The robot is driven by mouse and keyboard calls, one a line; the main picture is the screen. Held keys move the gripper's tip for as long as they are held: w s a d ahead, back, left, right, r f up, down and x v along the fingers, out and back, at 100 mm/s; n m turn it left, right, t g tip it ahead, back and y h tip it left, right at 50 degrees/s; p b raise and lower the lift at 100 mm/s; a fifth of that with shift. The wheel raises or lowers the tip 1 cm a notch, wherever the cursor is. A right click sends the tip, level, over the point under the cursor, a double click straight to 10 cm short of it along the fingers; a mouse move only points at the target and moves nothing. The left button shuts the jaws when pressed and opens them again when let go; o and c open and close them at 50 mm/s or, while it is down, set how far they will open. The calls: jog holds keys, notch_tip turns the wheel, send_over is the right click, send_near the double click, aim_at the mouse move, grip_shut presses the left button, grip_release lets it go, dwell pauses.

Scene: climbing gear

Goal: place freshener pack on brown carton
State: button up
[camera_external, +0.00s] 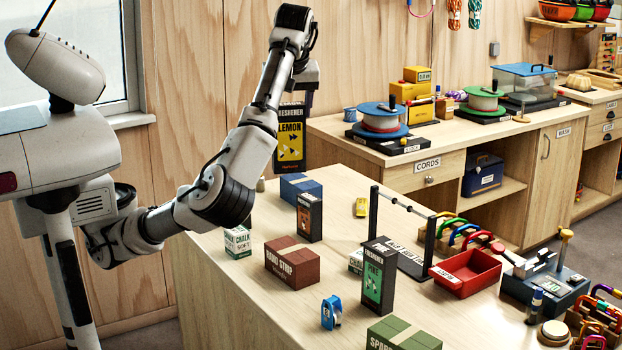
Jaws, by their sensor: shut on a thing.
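My gripper (300,94) is raised over the back left of the table, partly hidden by my own arm. It is shut on a tall black and yellow freshener pack marked LEMON (291,139), which hangs upright below it. The pack's left edge is partly covered by my forearm. A reddish-brown carton marked HARD STRIP (291,265) sits on the table, in front of and below the held pack, with nothing on top. A black and green PINE freshener pack (373,290) stands upright to its right.
A small dark box with an orange label (309,219) and a blue box (299,187) stand behind the carton. A chalk box (237,243) is at its left. A black rack (403,256) and red tray (466,273) stand to the right.

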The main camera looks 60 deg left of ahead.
aim_at(289, 138)
notch_tip(289, 138, down, 19)
dwell(0.4)
jog(key=shift+d, duration=0.1)
jog(key=shift+f, duration=0.1)
jog(key=o, duration=1.3)
jog(key=b+v, duration=0.1)
jog(key=v, duration=1.1)
jog(key=shift+d, duration=0.1)
